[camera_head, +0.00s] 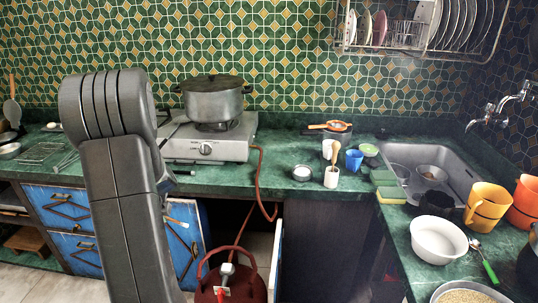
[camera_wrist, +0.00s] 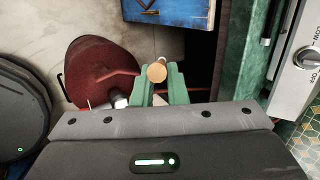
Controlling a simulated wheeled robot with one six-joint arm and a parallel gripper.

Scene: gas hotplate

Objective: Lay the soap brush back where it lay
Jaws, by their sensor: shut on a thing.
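The soap brush shows in the wrist view as a round tan wooden end (camera_wrist: 157,72), seen nearly end-on between the two green fingers of my gripper (camera_wrist: 162,84). My gripper is shut on it. In the head view a thin light-coloured part of what seems to be the brush (camera_head: 177,222) sticks out to the right of my arm, in front of the blue cabinet doors and below the counter's front edge. My arm hides the gripper and the rest of the brush there. I cannot tell where the brush lay before.
The green counter (camera_head: 232,181) holds a gas hotplate (camera_head: 205,150) with a lidded pot (camera_head: 213,100). A red gas cylinder (camera_head: 232,288) stands below; its hose hangs over the counter edge. A white cup (camera_head: 331,178), blue cup (camera_head: 353,160) and sponges (camera_head: 388,190) stand left of the sink.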

